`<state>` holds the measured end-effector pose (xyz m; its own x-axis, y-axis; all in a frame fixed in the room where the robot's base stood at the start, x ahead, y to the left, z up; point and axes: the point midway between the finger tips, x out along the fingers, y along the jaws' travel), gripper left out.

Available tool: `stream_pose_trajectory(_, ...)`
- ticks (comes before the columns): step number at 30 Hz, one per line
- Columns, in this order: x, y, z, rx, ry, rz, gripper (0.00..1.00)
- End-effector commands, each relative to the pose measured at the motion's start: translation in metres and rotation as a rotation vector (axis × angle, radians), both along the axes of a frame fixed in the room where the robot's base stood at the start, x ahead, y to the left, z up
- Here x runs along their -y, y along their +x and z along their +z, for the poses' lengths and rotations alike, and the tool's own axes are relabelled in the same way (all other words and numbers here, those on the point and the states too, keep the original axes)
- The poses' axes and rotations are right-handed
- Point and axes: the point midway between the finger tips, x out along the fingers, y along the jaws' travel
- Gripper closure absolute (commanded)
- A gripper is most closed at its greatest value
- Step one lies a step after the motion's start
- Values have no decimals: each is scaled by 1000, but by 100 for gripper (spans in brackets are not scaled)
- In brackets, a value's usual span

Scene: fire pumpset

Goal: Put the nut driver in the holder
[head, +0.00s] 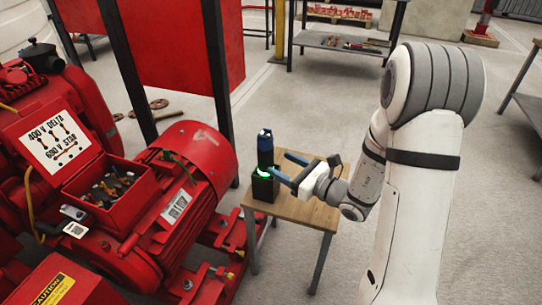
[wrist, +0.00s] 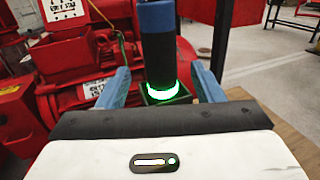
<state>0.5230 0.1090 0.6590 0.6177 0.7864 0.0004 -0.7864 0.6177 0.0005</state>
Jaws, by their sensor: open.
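The nut driver (head: 265,148) is a dark upright cylinder with a blue top. It stands in the black holder (head: 263,189) on a small wooden table, with a green glow at its base. In the wrist view the nut driver (wrist: 158,45) rises between the two blue fingers of my gripper (wrist: 161,70), with a gap on either side. The green-lit holder (wrist: 180,99) shows just behind the gripper body. In the head view my gripper (head: 282,165) is open and reaches in from the right at the holder. The nut driver's lower end is hidden inside the holder.
The wooden table (head: 300,211) has bare room right of the holder. A red motor and pump set (head: 180,190) with an open terminal box stands close on the left. A black frame post (head: 216,70) rises behind. A metal shelf (head: 340,42) stands at the back.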

Motion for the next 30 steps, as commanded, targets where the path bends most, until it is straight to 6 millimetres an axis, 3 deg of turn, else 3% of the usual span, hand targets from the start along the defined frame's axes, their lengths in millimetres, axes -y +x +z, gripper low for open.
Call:
stream_pose_trajectory(3,20,-14,1,-2,0,-5,39)
stream_pose_trajectory(10,40,-31,0,-1,-1,-1,39)
stream_pose_trajectory(14,38,-38,3,8,-17,32,39)
stream_pose_trajectory(17,21,-56,12,40,-80,146,39)
stream_pose_trajectory(21,-12,-106,24,130,-274,435,39)
stream_pose_trajectory(24,-22,-148,25,219,-462,664,39)
stream_pose_trajectory(27,-16,-185,20,317,-669,876,39)
stream_pose_trajectory(30,2,-211,16,427,-892,1069,39)
